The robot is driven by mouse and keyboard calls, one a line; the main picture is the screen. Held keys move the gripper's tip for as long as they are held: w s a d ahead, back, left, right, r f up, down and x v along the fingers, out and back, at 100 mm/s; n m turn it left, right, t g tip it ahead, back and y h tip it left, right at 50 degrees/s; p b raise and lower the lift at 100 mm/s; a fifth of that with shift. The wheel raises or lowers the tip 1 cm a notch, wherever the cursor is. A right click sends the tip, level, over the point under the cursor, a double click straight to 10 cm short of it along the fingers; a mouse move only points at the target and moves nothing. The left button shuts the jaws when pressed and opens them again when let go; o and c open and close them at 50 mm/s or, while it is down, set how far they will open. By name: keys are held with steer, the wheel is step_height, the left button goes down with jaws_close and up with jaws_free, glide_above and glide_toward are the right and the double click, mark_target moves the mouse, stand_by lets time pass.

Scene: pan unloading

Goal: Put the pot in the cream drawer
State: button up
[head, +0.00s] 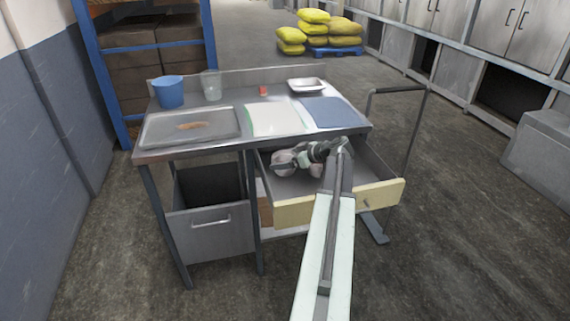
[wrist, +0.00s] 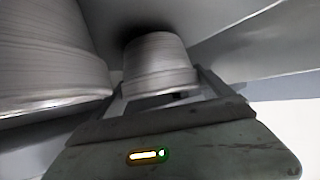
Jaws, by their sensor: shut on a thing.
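The cream drawer (head: 292,211) is pulled open under the right side of the metal workbench. My gripper (head: 310,154) is inside the drawer's outline, over its grey floor. It is shut on a ribbed grey metal pot (wrist: 158,65), which sits between the two fingers in the wrist view. In the head view a greyish round pot shape (head: 284,162) shows at the gripper's left, partly hidden by the gripper. A larger ribbed metal round thing (wrist: 48,50) stands close on the left in the wrist view. I cannot tell whether the held pot touches the drawer floor.
On the bench stand a blue bucket (head: 169,92), a clear container (head: 211,85), a small red thing (head: 263,90) and a metal tray (head: 307,85). A grey drawer (head: 209,235) is open at lower left. The drawer's right part is bare.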

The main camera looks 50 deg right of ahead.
steer(key=shift+s+f, duration=0.1)
steer(key=shift+f, duration=0.3)
steer(key=o, duration=1.2)
steer(key=shift+r, duration=0.1)
steer(key=shift+c, duration=0.2)
steer(key=shift+r, duration=0.15)
steer(key=p+v, duration=0.6)
steer(key=v, duration=0.6)
steer(key=shift+a, duration=0.1)
